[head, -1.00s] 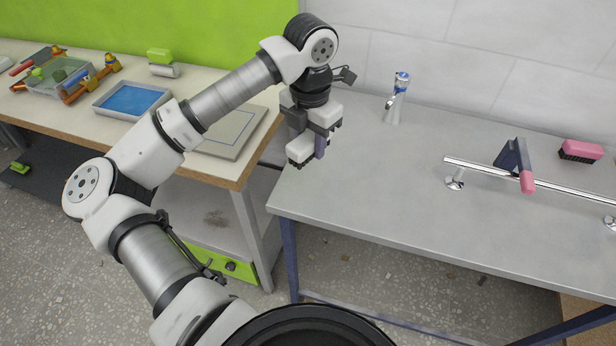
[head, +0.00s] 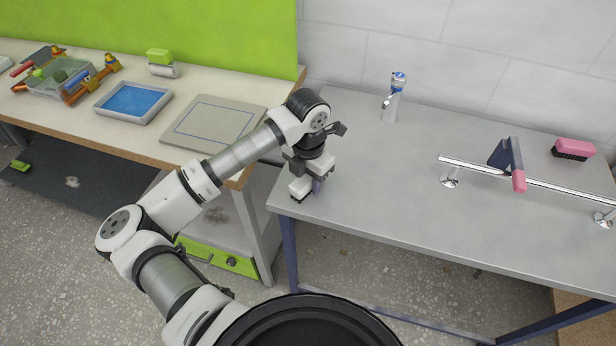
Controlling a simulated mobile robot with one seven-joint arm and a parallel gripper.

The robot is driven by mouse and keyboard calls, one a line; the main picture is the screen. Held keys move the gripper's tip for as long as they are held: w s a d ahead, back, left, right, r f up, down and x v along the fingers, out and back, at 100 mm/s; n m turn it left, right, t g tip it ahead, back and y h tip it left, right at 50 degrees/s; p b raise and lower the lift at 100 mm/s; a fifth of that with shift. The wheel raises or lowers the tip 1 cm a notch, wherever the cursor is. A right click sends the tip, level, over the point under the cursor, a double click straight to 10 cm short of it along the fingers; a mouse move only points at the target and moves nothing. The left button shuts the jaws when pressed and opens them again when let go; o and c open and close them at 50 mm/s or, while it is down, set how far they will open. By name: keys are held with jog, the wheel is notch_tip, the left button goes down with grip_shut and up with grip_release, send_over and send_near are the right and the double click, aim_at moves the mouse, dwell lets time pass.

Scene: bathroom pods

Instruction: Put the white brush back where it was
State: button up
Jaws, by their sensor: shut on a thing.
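My gripper (head: 308,186) is low over the near left corner of the grey counter (head: 400,210). It is shut on a small white block with a dark underside, which I take to be the white brush (head: 299,187). The fingers and wrist partly hide it. I cannot tell whether its underside touches the counter.
A flat board with a thin blue outline (head: 212,122) lies empty on the wooden bench to the left, beside a blue tray (head: 132,101). A green-topped brush (head: 160,62) stands behind.

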jog(key=shift+f, duration=0.15)
jog(key=o, duration=1)
jog(key=shift+c, duration=0.2)
jog(key=shift+r, duration=0.3)
jog(key=shift+w+r, duration=0.1)
jog(key=shift+r, duration=0.25)
notch_tip(320, 180, up, 11)
jog(key=b, duration=0.3)
jog(key=shift+r, duration=0.1)
